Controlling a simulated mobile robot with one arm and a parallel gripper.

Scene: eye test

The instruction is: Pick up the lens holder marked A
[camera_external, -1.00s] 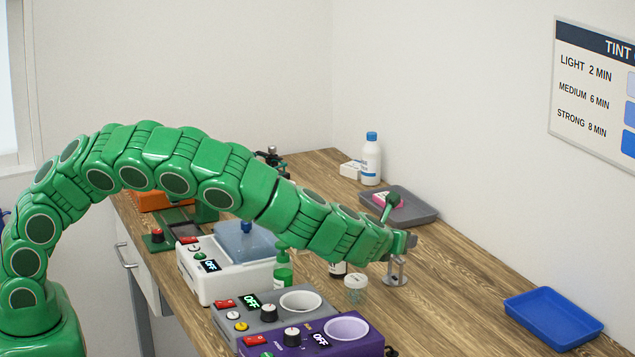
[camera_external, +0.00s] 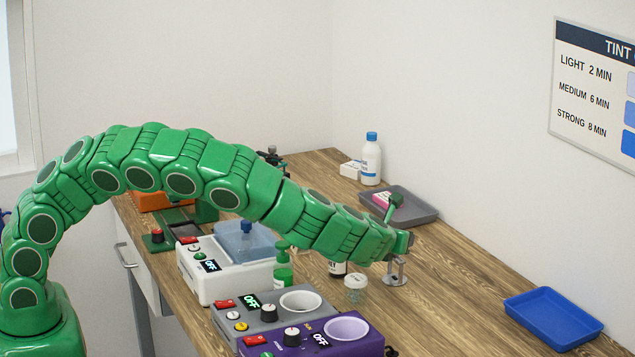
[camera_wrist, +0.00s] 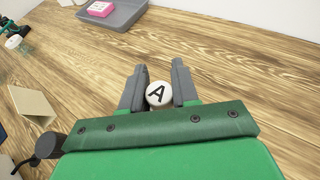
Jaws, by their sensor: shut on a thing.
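The lens holder marked A shows in the external view as a small grey metal stand (camera_external: 396,279) with a round base, upright on the wooden bench. In the wrist view its round white top (camera_wrist: 157,94) bears a black letter A. My gripper (camera_external: 405,242) is over the holder and hides its upper part in the external view. In the wrist view the two grey fingers of my gripper (camera_wrist: 160,76) stand on either side of the white top, shut on the holder. Its base appears to rest on the bench.
A grey tray (camera_external: 425,215) lies behind, and a blue tray (camera_external: 553,318) at right. Grey and purple machines (camera_external: 340,348) stand in front. Bench between holder and blue tray is clear.

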